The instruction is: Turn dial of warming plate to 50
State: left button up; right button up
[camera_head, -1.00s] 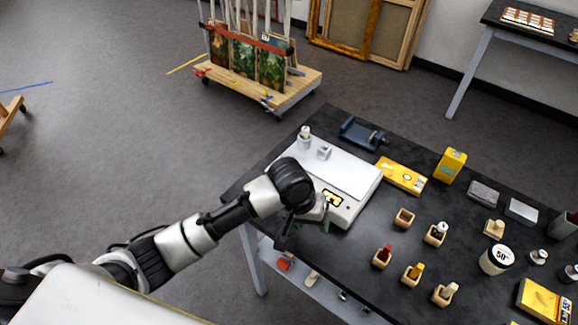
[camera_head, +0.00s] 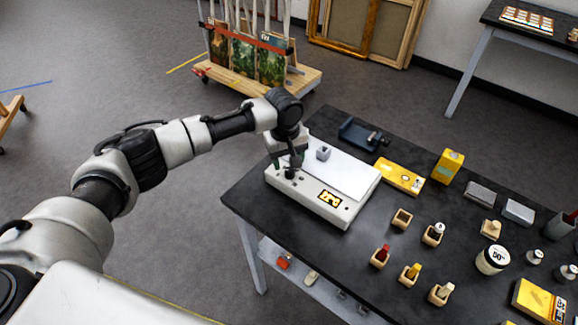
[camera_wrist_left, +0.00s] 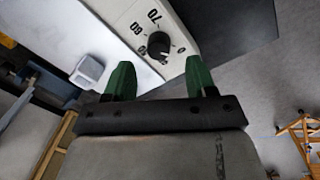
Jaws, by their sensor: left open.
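My left gripper (camera_head: 287,168) hangs over the plate's left front, at the dial. In the left wrist view its green fingers (camera_wrist_left: 159,64) are open, with the dial just beyond and between the tips, not gripped. My right gripper is not in view.
A small grey-white block (camera_head: 323,153) stands on the plate. A dark blue holder (camera_head: 361,134) and a yellow flat box (camera_head: 400,176) are behind and to the right. Several small wooden holders (camera_head: 402,218) stand on the table's right. Floor left of the table is clear.

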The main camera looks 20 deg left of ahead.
aim_at(289, 170)
pick_arm(q)
jog(key=shift+w+d+f, duration=0.1)
jog(key=shift+d+f, duration=0.05)
jog(key=shift+f, duration=2.05)
jog(key=shift+c, duration=0.3)
jog(key=c, duration=0.9)
jog(key=shift+o, duration=0.2)
